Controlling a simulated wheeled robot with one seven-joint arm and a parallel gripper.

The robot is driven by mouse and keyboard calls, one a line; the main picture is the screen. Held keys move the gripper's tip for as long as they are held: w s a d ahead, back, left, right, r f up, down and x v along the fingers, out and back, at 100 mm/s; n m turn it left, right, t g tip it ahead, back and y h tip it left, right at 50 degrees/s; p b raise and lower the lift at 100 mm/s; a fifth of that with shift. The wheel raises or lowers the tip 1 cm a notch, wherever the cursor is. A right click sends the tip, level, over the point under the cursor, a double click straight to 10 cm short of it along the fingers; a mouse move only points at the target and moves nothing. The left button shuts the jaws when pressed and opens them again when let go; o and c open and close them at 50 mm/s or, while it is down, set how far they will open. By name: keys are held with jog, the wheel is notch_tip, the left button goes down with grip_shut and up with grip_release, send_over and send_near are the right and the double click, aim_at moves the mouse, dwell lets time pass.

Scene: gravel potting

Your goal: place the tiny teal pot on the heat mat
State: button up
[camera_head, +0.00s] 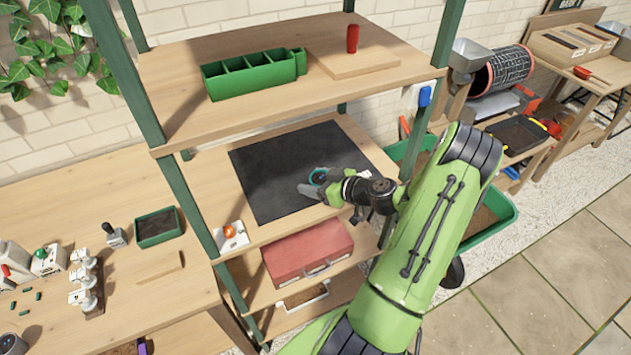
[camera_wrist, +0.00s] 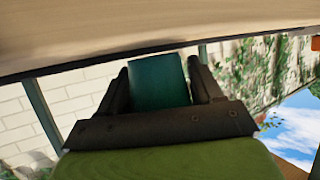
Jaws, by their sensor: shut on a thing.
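The tiny teal pot (camera_head: 318,177) shows as a small teal ring with a dark inside, over the right part of the black heat mat (camera_head: 265,160). My gripper (camera_head: 320,184) is shut on the pot, with grey fingers on either side of it. In the wrist view the teal pot (camera_wrist: 158,80) sits between the two dark fingers of my gripper (camera_wrist: 162,88). The heat mat lies flat on the middle shelf. I cannot tell whether the pot's base touches the mat.
The upper shelf (camera_head: 200,120) overhangs the mat and carries a green divided tray (camera_head: 250,75) and a red cylinder (camera_head: 353,38). A white switch box with an orange knob (camera_head: 230,235) stands left of the mat. A red toolbox (camera_head: 307,253) is below. Most of the mat is bare.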

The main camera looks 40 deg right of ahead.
jog(key=o, duration=1.1)
jog(key=shift+f, duration=0.1)
jog(key=shift+r+p, duration=0.2)
jog(key=shift+p, duration=0.1)
jog(key=v, duration=1.2)
jog(key=shift+b, duration=0.4)
